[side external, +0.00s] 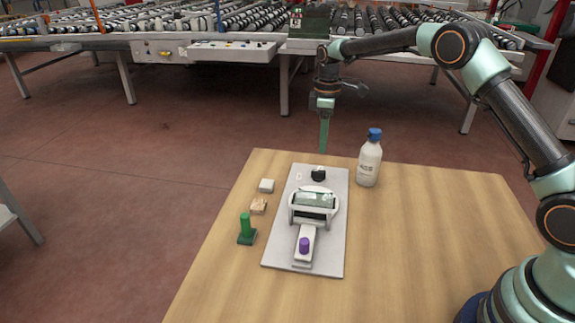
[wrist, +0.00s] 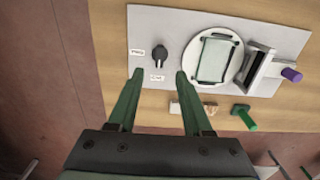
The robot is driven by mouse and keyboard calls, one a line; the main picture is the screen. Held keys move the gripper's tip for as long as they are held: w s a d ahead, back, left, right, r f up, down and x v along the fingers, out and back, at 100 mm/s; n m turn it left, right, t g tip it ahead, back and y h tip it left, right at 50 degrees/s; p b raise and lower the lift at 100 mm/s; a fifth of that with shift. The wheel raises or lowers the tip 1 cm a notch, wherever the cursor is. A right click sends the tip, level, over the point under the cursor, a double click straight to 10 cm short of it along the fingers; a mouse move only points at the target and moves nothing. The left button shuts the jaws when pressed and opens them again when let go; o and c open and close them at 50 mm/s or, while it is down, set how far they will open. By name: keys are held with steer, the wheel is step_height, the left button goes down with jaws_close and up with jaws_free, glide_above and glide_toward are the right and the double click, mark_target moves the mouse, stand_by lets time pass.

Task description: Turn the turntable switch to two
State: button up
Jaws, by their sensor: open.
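The black turntable switch (side external: 318,174) sits at the far end of the grey board (side external: 280,245); it also shows in the wrist view (wrist: 159,54). Two small white labels (wrist: 137,52) lie beside it, too blurred to read, so I cannot tell its setting. The white round turntable (wrist: 239,58) is next to the switch and bears a greenish glass piece (side external: 315,199). My gripper (side external: 323,149) points down above the table's far edge, apart from the switch. In the wrist view, its green fingers (wrist: 159,73) are spread and empty, with the switch beyond and between their tips.
A white bottle with a blue cap (side external: 369,160) stands right of the board. A green-handled tool (side external: 246,231), a white block (side external: 266,185) and a tan block (side external: 258,206) lie left of it. A purple knob (side external: 304,245) is at the board's near end. The table's right side is clear.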

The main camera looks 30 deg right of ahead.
mark_target(321, 171)
step_height(321, 171, down, 10)
steer(key=shift+r, duration=0.25)
jaws_close()
